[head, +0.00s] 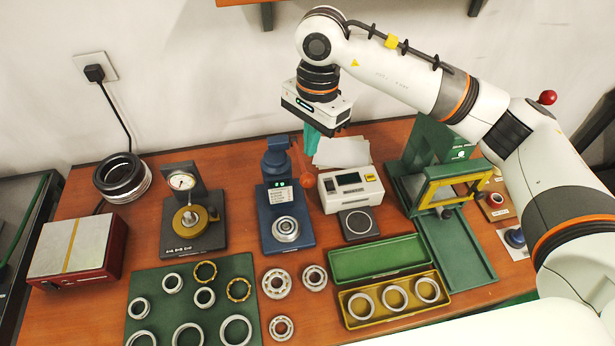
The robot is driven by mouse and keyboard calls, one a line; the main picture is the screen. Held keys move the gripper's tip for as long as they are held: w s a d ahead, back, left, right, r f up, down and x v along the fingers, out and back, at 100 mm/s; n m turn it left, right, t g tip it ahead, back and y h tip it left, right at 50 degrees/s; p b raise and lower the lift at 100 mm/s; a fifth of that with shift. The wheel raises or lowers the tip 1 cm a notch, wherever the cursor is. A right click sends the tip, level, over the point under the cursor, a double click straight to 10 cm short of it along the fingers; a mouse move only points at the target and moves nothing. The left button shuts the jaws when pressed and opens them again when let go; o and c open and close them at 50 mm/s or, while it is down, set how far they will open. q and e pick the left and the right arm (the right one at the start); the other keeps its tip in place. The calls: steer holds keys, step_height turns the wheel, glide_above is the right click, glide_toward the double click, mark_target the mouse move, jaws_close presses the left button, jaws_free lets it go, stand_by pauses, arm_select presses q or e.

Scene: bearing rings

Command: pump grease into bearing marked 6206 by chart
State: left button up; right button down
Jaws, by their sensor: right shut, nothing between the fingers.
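My right gripper (317,124) hangs from the arm above the back of the table, behind the blue station. Its fingertips are hard to make out; it is shut and holds nothing. The blue grease station (277,168) has a small green display and a white label that looks like a chart (283,195), too small to read. A metal bearing (286,230) sits on its base. An orange-red lever (301,160) stands at its right side, just below the gripper; I cannot tell whether they touch. No 6206 marking is readable. My left gripper is not in view.
A green mat (215,272) with several rings lies front left. Loose bearings (277,283) lie beside it. A yellow tray (395,318) holds 3 rings. A white scale (350,188), a dial gauge stand (183,195) and a green press (432,170) stand around the station.

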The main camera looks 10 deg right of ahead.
mark_target(309, 182)
steer(key=shift+f, duration=0.1)
steer(key=f, duration=0.2)
steer(key=f+b, duration=0.1)
steer(key=f, duration=0.1)
steer(key=f+b, duration=0.1)
steer(key=shift+s+a+f, duration=0.1)
steer(key=shift+a+f, duration=0.15)
steer(key=shift+f, duration=0.7)
step_height(309, 182, down, 5)
steer(key=b, duration=0.5)
steer(key=shift+r, duration=0.3)
